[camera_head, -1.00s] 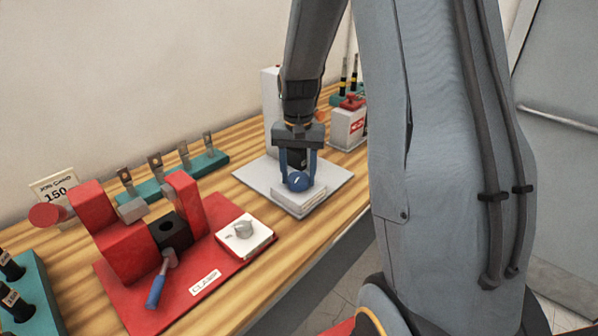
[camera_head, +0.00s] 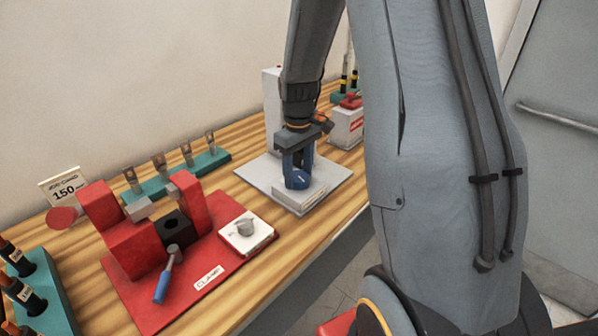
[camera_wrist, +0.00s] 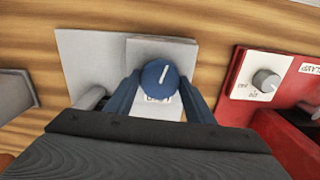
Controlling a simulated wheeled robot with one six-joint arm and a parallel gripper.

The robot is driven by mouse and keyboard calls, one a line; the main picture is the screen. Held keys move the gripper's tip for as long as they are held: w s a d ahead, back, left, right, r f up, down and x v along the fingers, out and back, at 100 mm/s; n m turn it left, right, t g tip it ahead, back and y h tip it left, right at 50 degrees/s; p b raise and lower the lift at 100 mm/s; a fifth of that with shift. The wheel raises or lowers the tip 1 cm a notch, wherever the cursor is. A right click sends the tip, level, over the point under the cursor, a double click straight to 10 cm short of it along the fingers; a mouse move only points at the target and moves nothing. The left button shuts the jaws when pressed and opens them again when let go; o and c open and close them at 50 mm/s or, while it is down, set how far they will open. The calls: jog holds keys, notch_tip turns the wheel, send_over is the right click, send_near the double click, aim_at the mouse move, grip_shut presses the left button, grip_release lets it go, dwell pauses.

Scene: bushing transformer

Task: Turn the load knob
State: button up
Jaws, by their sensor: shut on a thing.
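The load knob is a round blue knob (camera_head: 298,181) with a white pointer line, on a small white block on a grey plate (camera_head: 328,186). In the wrist view the blue knob (camera_wrist: 159,76) sits between the two blue fingers of my gripper (camera_wrist: 160,88), and its white line tilts a little right of straight up. My gripper (camera_head: 297,175) points down and is shut on the knob. A label below the knob is partly hidden by the knob and fingers.
To the left is a red clamp fixture (camera_head: 130,262) with a blue-handled lever (camera_head: 163,285) and a white panel with a grey knob (camera_head: 245,228). A teal rack (camera_head: 180,177) stands behind. A red-topped box (camera_head: 346,124) stands farther back. Bare wood lies between the fixtures.

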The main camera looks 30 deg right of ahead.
aim_at(298, 176)
jog(key=shift+w+r+n, duration=0.1)
jog(key=shift+n, duration=1)
jog(key=o, duration=1.1)
jog(key=shift+c, duration=0.2)
jog(key=shift+r+b, duration=1)
jog(key=shift+r, duration=2.85)
jog(key=s+a+f+m+b, duration=0.1)
jog(key=s+a+f+m, duration=0.1)
jog(key=s, duration=0.3)
jog(key=s+a+f+m+t+b, duration=0.1)
jog(key=s+a+f+m, duration=0.1)
jog(key=s+a, duration=0.3)
jog(key=s+a+f+m+b, duration=0.1)
jog(key=s+a+f+m, duration=0.1)
jog(key=s, duration=0.3)
jog(key=shift+s+a+f+b, duration=0.15)
jog(key=shift+a+f+b, duration=0.05)
jog(key=shift+a+f, duration=0.2)
jog(key=shift+s+a+f+b, duration=0.15)
jog(key=shift+a+f, duration=0.1)
jog(key=shift+f, duration=0.15)
